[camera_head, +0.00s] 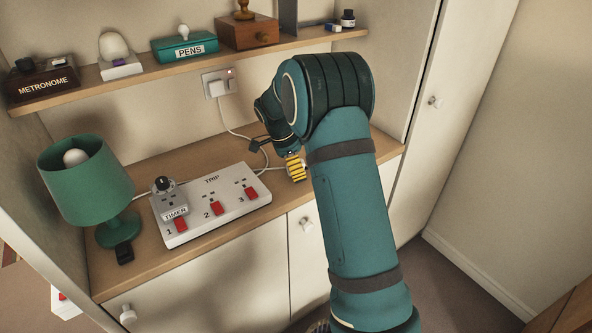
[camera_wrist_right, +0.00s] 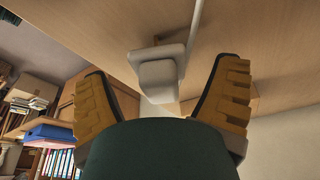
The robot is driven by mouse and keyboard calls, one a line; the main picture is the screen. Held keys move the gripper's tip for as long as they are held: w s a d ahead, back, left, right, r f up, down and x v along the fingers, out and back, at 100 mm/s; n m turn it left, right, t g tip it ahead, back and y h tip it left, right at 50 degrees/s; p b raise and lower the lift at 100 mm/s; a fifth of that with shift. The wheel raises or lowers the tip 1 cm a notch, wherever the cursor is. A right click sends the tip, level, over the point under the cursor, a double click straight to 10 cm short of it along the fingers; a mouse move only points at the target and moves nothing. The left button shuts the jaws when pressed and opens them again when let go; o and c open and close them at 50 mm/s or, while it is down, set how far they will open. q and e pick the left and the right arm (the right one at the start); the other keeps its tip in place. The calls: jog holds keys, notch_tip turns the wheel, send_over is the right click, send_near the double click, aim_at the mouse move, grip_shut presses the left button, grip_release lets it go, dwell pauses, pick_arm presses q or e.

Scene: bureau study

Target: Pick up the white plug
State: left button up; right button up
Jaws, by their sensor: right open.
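The white plug (camera_wrist_right: 158,72) shows in the right wrist view against a wooden surface, with a pale cable running from it to the top edge. It lies in line with the gap between the two yellow fingers of my right gripper (camera_wrist_right: 168,95), which are spread wide and do not visibly touch it. In the head view my right gripper (camera_head: 296,168) is low over the front part of the desk, right of the power strip. My arm hides much of that area, and I cannot make out this plug there. My left gripper is out of view.
The white power strip (camera_head: 211,204) with red switches lies on the desk (camera_head: 180,255). A timer (camera_head: 174,205) sits on it, and a green lamp (camera_head: 86,181) stands at left. A wall socket (camera_head: 219,83) holds white plugs. A shelf (camera_head: 120,84) runs above.

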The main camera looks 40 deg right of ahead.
jog(key=shift+x, duration=0.95)
jog(key=shift+r, duration=0.1)
jog(key=c, duration=1.4)
jog(key=shift+o, duration=0.2)
